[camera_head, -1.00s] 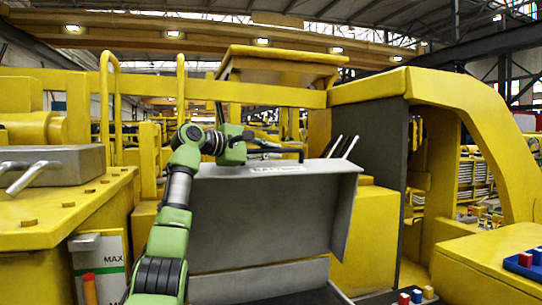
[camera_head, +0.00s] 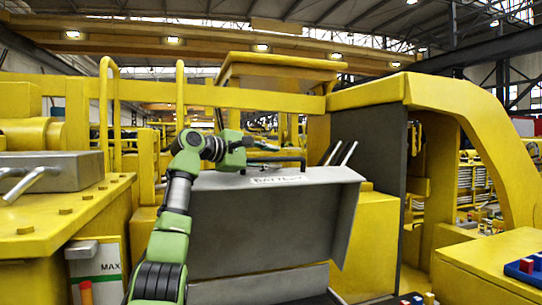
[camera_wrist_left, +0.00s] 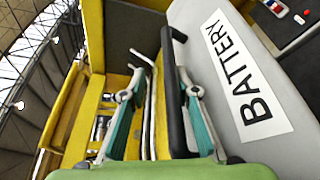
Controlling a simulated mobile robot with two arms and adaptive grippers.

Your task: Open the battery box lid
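The grey battery box lid (camera_head: 275,220) stands raised and tilted in the head view, with its shaded inside facing me. Its upper strip carries a white BATTERY label (camera_head: 278,180), which shows large in the left wrist view (camera_wrist_left: 240,75). A black bar handle (camera_wrist_left: 173,95) runs along this strip. My left gripper (camera_head: 262,147) is at the handle. In the left wrist view its two teal fingers (camera_wrist_left: 158,90) stand apart with the handle between them, closer to the right finger. Contact is unclear. My right gripper is not in view.
Yellow machine bodywork surrounds the box. Two pale levers (camera_head: 340,153) stand behind the lid at its right. A grey box with handles (camera_head: 55,170) sits at left, above a MAX-marked container (camera_head: 98,270).

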